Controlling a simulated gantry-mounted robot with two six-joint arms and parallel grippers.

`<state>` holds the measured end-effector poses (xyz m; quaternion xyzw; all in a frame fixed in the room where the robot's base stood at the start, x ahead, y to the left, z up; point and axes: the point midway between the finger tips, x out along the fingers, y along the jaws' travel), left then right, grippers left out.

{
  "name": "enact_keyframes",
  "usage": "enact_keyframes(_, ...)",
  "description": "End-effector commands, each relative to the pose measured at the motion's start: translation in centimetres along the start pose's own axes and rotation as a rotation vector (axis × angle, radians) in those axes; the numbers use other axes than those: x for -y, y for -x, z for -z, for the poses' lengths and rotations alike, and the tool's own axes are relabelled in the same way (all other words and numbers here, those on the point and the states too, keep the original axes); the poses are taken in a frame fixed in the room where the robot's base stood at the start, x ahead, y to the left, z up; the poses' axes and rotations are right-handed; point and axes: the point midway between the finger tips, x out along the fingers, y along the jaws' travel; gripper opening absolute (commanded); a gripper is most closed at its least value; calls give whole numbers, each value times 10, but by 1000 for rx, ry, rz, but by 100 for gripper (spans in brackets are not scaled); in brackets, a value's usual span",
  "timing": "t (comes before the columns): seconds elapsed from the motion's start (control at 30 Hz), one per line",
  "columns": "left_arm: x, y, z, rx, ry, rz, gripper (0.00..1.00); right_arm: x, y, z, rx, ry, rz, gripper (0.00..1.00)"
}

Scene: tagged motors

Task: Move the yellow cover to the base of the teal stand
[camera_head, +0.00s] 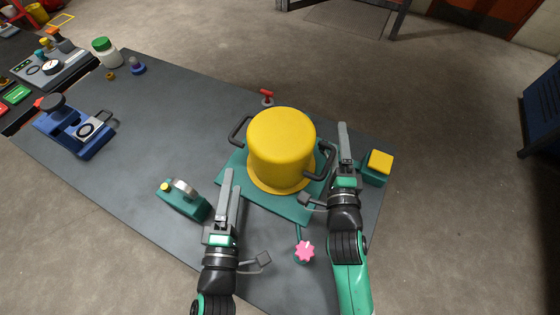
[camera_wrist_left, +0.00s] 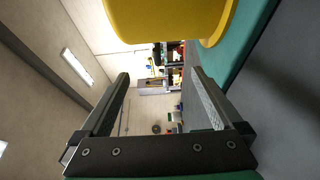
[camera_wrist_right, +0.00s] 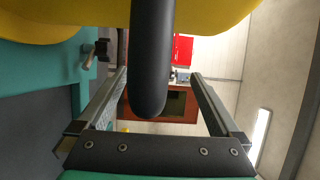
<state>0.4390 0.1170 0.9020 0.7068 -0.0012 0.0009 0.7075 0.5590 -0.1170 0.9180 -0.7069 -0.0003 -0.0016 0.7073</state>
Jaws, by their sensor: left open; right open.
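The yellow cover (camera_head: 281,148) is a large domed cylinder with a flange and two dark side handles. It stands upright on the flat base of the teal stand (camera_head: 233,180) in the head view. My left gripper (camera_head: 230,186) is open and empty, in front of the cover and to its left. The cover shows above its fingers in the left wrist view (camera_wrist_left: 165,18). My right gripper (camera_head: 345,140) is open at the cover's right side, by the right handle (camera_head: 322,168). In the right wrist view that dark handle (camera_wrist_right: 152,60) hangs across the space between the fingers; contact cannot be told.
A teal box with a yellow top (camera_head: 380,162) stands right of my right gripper. A teal device (camera_head: 184,198) and a pink knob (camera_head: 304,252) are near the front. A blue vise-like fixture (camera_head: 75,128) and white jar (camera_head: 106,52) stand left. The table's left-middle is clear.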

Motion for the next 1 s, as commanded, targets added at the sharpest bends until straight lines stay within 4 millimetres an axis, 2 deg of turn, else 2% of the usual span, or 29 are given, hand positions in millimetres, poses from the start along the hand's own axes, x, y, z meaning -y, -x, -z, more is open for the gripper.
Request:
enact_keyframes(0.2, 0, 0, 0, 0, 0, 0, 100, 52, 0, 0, 1, -2, 8, 100)
enact_keyframes(0.4, 0, 0, 0, 0, 0, 0, 100, 80, 0, 0, 2, -1, 2, 100)
enact_keyframes(1.0, -1, 0, 1, -2, 0, 0, 100, 85, 0, 0, 1, 1, -1, 100)
